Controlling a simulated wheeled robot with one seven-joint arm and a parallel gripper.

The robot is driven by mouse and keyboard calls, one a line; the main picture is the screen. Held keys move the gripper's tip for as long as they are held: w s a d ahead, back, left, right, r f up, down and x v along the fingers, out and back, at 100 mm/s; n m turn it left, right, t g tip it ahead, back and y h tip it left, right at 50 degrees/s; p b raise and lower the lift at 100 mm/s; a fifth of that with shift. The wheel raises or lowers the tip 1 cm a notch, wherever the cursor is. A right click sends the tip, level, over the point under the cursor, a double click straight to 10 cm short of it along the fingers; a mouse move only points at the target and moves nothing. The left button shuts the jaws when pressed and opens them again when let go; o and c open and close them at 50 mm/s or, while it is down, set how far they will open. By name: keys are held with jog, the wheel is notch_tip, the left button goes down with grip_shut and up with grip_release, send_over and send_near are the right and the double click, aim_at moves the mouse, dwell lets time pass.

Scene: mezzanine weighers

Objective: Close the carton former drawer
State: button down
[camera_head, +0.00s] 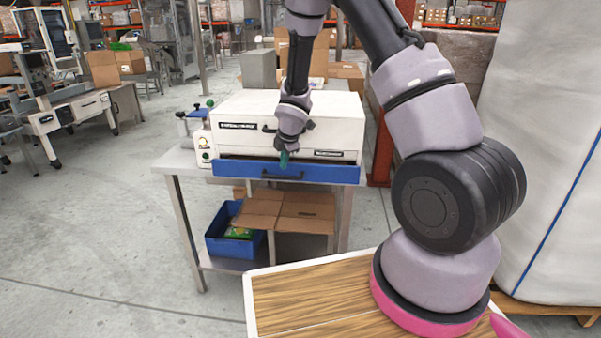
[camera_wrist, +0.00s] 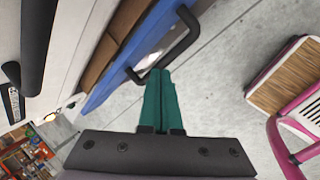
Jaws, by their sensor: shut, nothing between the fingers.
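The carton former (camera_head: 330,112) is a white machine on a metal table in the head view. Its drawer has a blue front (camera_head: 330,174) with a black bar handle (camera_head: 283,175), low on the machine's near side. In the wrist view the blue drawer front (camera_wrist: 118,82) stands out from the white body, with brown contents showing between them, so the drawer is partly open. The handle (camera_wrist: 184,42) is also seen there. My gripper (camera_head: 284,160) has its teal fingers (camera_wrist: 160,100) together and empty, close to the handle; whether they touch it I cannot tell.
The metal table (camera_head: 182,160) has a lower shelf with a blue bin (camera_head: 220,243) and an opened cardboard box (camera_head: 270,208). A wood-topped surface (camera_head: 310,295) lies in front. A large white wrapped load (camera_head: 545,150) stands at right. Open floor (camera_head: 90,230) is at left.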

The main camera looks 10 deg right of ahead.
aim_at(308, 165)
jog(key=s+d+r+m+t+y, duration=0.1)
jog(key=s+d+m, duration=0.1)
jog(key=d+m, duration=0.3)
jog(key=s+d+r+m+t, duration=0.1)
jog(key=s+d+m, duration=0.2)
jog(key=d+m, duration=0.15)
jog(key=x, duration=1)
jog(key=shift+w+d+r, duration=0.1)
jog(key=shift+w, duration=0.05)
jog(key=w, duration=0.2)
jog(key=w+d, duration=0.1)
jog(key=w, duration=0.1)
jog(key=shift+d, duration=0.25)
jog(key=shift+w+d+r, duration=0.1)
jog(key=shift+w+r, duration=0.05)
jog(key=shift+w, duration=0.2)
